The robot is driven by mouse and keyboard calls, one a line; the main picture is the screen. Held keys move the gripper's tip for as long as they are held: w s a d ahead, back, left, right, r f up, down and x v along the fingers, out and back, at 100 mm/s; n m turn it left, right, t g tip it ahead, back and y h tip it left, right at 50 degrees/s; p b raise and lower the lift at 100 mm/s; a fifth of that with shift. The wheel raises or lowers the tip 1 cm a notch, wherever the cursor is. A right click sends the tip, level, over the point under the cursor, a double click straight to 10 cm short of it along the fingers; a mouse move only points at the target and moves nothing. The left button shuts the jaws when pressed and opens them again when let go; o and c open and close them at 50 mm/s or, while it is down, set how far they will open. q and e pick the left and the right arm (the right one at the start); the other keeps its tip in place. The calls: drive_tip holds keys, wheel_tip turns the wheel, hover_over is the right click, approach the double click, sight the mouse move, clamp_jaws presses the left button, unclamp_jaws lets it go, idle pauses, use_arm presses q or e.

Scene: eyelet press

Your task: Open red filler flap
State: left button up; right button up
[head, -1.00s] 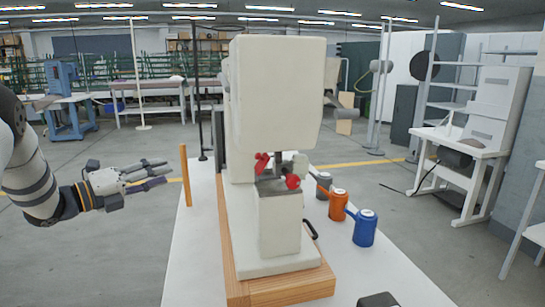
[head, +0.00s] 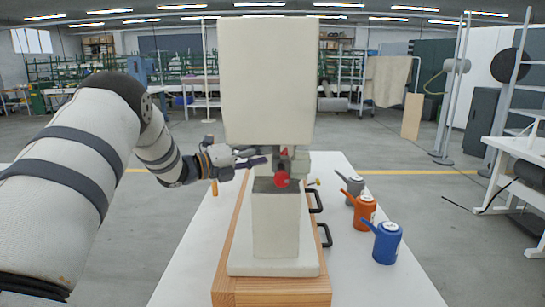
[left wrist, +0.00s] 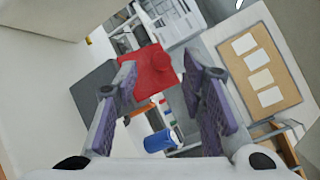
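The red flap (head: 282,180) is on the front of the cream eyelet press (head: 268,80), just below its big head. In the left wrist view, a red block with a round knob (left wrist: 153,72) shows ahead of my fingertips, partly covered by one finger. My left gripper (head: 252,157) is at the left side of the press, level with the gap under its head. Its two purple-padded fingers are apart, and nothing is held between them. Whether a finger touches the red part cannot be told. My right gripper is not in view.
The press stands on a wooden base (head: 270,293) on a white table (head: 180,275). Black handles (head: 325,235) stick out at its right. Grey (head: 354,187), orange (head: 364,212) and blue (head: 386,243) cans stand to the right. The table left of the base is clear.

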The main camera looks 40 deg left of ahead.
use_arm(q)
drive_tip(key=shift+x, duration=1.25)
clamp_jaws()
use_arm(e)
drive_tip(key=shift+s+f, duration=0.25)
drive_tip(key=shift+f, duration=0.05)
use_arm(q)
drive_tip(key=shift+s+a+f+n+t+y+b, duration=0.35)
drive_tip(key=shift+n+t+b, duration=0.25)
drive_tip(key=shift+n+t, duration=0.6)
drive_tip(key=shift+s+a+f+n+t+y+b, duration=0.35)
drive_tip(key=shift+n+t+b, duration=0.3)
drive_tip(key=shift+n+t, duration=0.55)
drive_tip(key=shift+s+a+f+n+t+y+b, duration=0.25)
drive_tip(key=shift+a+f+n+t+b, duration=0.3)
drive_tip(key=shift+n+t, duration=0.65)
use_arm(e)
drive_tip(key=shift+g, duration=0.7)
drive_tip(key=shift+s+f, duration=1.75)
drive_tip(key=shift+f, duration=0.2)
use_arm(q)
drive_tip(key=shift+d+r, duration=0.1)
drive_tip(key=shift+d, duration=0.05)
